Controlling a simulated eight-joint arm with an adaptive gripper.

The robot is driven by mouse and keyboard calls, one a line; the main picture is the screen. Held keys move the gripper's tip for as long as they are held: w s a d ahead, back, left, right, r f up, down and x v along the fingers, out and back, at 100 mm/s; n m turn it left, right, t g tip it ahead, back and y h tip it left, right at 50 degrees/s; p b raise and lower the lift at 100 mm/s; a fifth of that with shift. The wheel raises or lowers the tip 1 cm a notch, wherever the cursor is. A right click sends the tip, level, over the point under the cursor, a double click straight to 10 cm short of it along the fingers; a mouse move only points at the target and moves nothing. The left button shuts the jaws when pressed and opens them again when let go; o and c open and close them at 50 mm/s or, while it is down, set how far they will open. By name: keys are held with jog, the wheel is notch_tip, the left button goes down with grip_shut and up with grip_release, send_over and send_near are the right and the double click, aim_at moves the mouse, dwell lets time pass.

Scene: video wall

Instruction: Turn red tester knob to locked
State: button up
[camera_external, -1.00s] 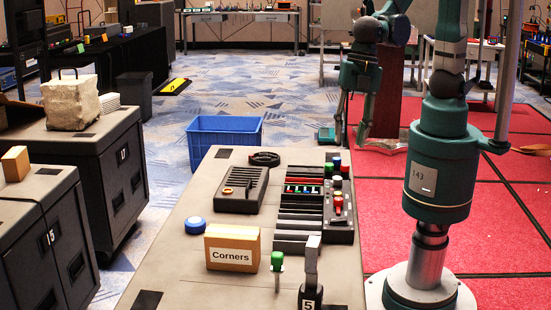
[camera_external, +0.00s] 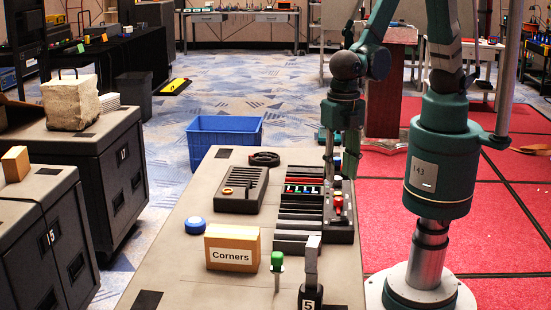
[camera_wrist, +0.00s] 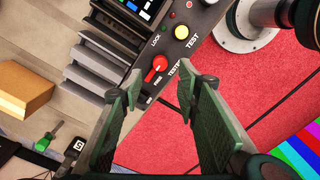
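The red tester knob (camera_wrist: 155,69) sits on the dark control panel (camera_wrist: 133,25) in the camera_wrist view. A LOCK label is above it and another small label, apparently FREE, is below it. The knob's handle slants from upper right to lower left, with its narrow end toward the lower label. My gripper (camera_wrist: 158,86) is open and empty, with its two green fingers spread left and right below the knob in the picture. No contact with the knob shows. In the camera_external view my gripper (camera_external: 340,172) points down over the panel's far part, beyond its red controls.
A yellow button (camera_wrist: 182,32) and a red button (camera_wrist: 190,4) are close to the knob.

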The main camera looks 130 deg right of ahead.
aim_at(339, 198)
jog(key=shift+f, duration=0.15)
dwell(0.3)
jog(key=shift+f+b, duration=0.8)
jog(key=shift+f, duration=3)
jog(key=shift+c, duration=0.3)
jog(key=c, duration=0.9)
